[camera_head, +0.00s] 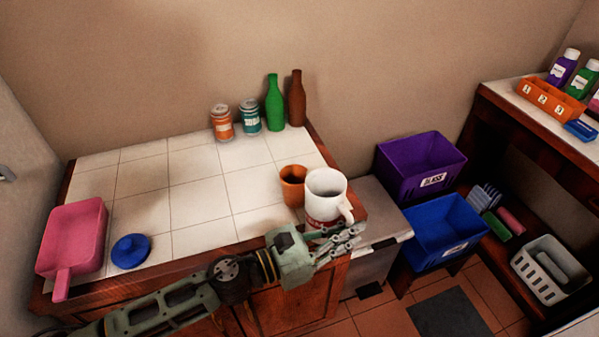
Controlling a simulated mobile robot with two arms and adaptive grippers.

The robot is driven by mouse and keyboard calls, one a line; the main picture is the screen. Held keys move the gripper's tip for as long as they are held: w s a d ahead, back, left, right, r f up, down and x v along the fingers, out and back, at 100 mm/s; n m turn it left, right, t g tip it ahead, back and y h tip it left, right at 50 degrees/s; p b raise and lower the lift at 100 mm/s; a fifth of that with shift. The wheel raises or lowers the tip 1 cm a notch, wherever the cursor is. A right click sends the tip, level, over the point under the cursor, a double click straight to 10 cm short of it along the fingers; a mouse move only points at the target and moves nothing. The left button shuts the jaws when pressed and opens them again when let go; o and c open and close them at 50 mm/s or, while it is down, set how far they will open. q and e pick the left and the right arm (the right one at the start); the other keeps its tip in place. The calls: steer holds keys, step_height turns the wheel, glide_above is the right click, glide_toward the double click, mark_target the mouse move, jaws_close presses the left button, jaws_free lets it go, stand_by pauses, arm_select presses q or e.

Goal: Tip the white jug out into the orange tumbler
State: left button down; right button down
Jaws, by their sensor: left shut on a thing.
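The orange tumbler (292,186) stands upright on the tiled counter near its right end. The white jug (325,190) is just right of it, roughly upright, with its open mouth up and its handle toward the lower right. The jug overlaps the tumbler's right edge in the picture; I cannot tell whether they touch. My left gripper (340,240) comes in along the counter's front edge and is shut on the jug, at its lower part and handle. The jug's base is partly hidden by the fingers. My right gripper is not in view.
Green (274,103) and brown (297,99) bottles and two cans (222,123) stand at the counter's back. A pink pan (73,238) and blue lid (131,251) lie at left. The middle tiles (195,205) are clear. Purple (421,166) and blue (446,231) bins stand right.

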arm_select(q)
steer(key=shift+s+d+m+g, duration=0.3)
steer(key=shift+s+d, duration=0.25)
steer(key=shift+d, duration=0.1)
steer(key=shift+r, duration=0.1)
